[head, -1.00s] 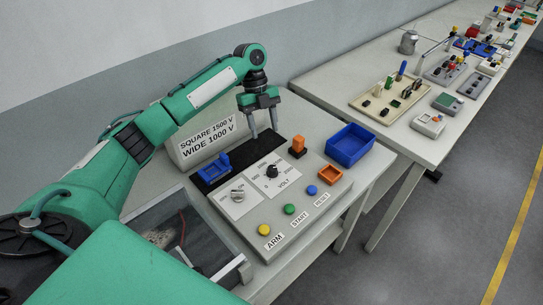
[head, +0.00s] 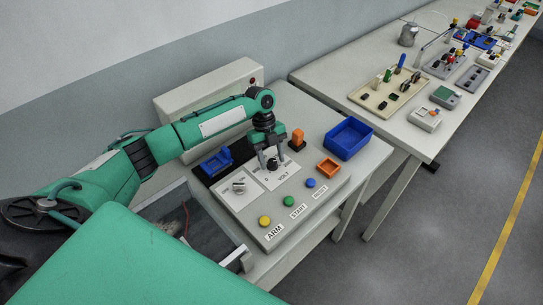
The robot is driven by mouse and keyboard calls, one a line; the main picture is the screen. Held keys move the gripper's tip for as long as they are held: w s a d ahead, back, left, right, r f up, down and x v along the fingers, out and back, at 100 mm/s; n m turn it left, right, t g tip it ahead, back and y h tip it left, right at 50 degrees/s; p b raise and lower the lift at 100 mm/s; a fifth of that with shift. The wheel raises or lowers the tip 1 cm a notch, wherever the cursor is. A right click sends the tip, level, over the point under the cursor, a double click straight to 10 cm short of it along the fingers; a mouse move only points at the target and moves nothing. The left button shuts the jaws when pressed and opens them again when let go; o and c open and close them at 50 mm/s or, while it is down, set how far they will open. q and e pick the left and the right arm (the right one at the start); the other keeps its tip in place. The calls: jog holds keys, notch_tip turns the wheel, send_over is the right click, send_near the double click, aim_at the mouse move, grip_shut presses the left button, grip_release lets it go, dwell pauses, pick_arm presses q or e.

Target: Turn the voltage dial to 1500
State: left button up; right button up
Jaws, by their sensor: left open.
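The voltage dial (head: 273,164) is a black knob on a white plate marked VOLT, on the sloped grey panel (head: 262,216). My left gripper (head: 271,163) is open and points down at the dial, with its fingers on either side of the knob. Whether the fingers touch it cannot be told. The gripper hides much of the dial's scale, so the pointer's setting cannot be read. My right gripper is not in view.
A second, grey knob (head: 239,187) sits left of the dial. Yellow (head: 265,221), green (head: 288,201) and blue (head: 310,183) buttons line the panel's front.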

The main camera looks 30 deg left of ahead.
pick_arm(q)
jog(key=c, duration=1)
jog(key=shift+o, duration=0.2)
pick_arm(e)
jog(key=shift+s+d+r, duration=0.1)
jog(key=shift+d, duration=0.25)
pick_arm(q)
jog(key=shift+r, duration=0.1)
jog(key=shift+s+r+n+t+p, duration=0.1)
jog(key=shift+n+t+p, duration=0.4)
jog(key=shift+n+p, duration=0.65)
jog(key=n+t+p, duration=0.1)
jog(key=n+p, duration=0.1)
jog(key=n, duration=0.2)
jog(key=shift+a+h, duration=0.1)
jog(key=shift+h, duration=0.2)
jog(key=n+t+p, duration=0.1)
jog(key=n+p, duration=0.1)
jog(key=n, duration=0.1)
jog(key=shift+s+n+t+p, duration=0.15)
jog(key=shift+n+t+p, duration=0.15)
jog(key=shift+n+t, duration=0.1)
jog(key=shift+n+t+p, duration=0.3)
jog(key=shift+n+p, duration=0.2)
jog(key=shift+n, duration=0.25)
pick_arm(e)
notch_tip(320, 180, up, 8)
